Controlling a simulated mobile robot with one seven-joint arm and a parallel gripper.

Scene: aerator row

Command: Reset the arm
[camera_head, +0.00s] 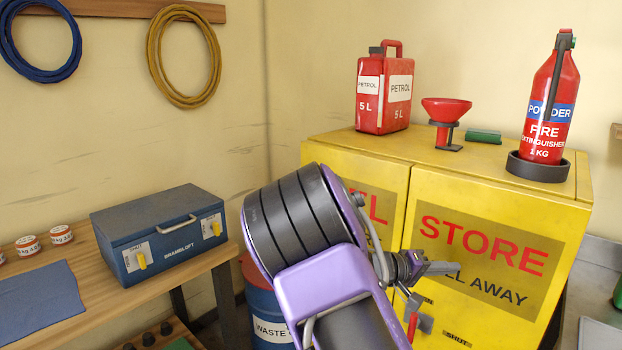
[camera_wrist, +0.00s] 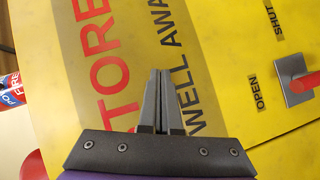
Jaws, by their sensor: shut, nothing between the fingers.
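My gripper (camera_head: 452,268) is in front of the yellow cabinet (camera_head: 560,210), at the end of my purple and black arm. In the wrist view its two dark fingers (camera_wrist: 160,78) lie together, with nothing held between them. They point toward the cabinet's front lettering, "STORE" and "WELL AWAY". The cabinet doors look shut. A red handle (camera_wrist: 305,82) on a grey plate (camera_wrist: 292,97) is at the right of the wrist view, apart from the fingers, beside "OPEN" and "SHUT" labels. My arm hides part of the left door in the head view.
On the cabinet stand a petrol can (camera_head: 384,95), a red funnel (camera_head: 446,110) and a fire extinguisher (camera_head: 550,105). A blue toolbox (camera_head: 160,235) sits on the wooden bench (camera_head: 85,260) at left. A blue waste drum (camera_head: 265,308) stands behind my arm.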

